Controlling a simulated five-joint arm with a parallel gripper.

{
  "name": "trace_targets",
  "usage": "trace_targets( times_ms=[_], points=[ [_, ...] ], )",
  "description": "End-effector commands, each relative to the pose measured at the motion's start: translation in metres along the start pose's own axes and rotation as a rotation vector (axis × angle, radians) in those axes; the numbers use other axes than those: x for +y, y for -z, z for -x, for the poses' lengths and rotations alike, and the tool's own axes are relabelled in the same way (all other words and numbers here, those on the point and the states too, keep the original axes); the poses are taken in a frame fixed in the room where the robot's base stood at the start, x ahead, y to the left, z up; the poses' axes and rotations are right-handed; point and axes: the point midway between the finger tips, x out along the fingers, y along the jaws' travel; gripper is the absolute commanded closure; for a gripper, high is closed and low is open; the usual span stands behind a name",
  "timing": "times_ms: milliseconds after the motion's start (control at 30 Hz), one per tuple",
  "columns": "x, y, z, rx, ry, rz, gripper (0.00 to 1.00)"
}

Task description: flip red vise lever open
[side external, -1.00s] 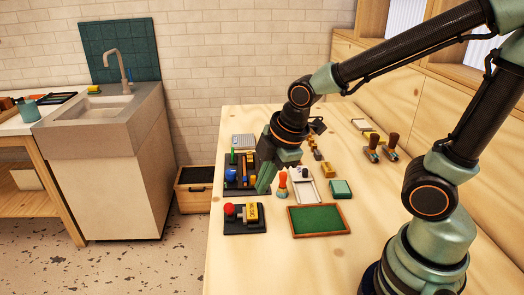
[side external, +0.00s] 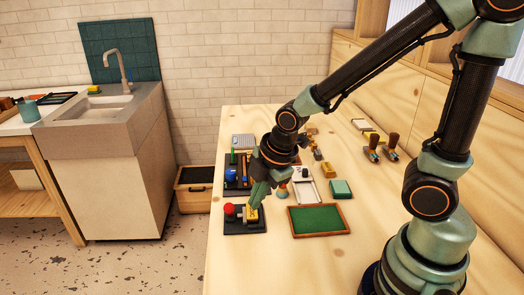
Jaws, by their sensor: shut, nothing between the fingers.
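The vise (side external: 245,228) stands on a dark base near the table's front left edge. It has a red knob (side external: 229,209) on its left and a yellow block (side external: 251,215) at its right. I take the red knob to be the end of the lever; the rest of the lever is too small to make out. My gripper (side external: 254,204) is shut and empty. It points down at the yellow block, right of the red knob, and hides part of the block. I cannot tell whether the fingertips touch it.
A dark organizer (side external: 232,186) with coloured tools stands just behind the vise. A green board with a wooden frame (side external: 319,219) lies to the right. An orange-handled tool (side external: 282,191) and a white tray (side external: 304,187) are behind my gripper.

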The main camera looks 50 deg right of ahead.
Motion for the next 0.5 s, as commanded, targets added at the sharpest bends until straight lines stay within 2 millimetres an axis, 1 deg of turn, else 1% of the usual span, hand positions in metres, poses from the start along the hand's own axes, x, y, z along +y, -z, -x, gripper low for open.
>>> trace_targets(
  times_ms=[100, 500],
  points=[
    [-0.001, -0.002, -0.016, -0.003, 0.005, 0.000, 1.00],
    [0.001, -0.004, -0.064, -0.005, 0.001, -0.001, 1.00]
  ],
)
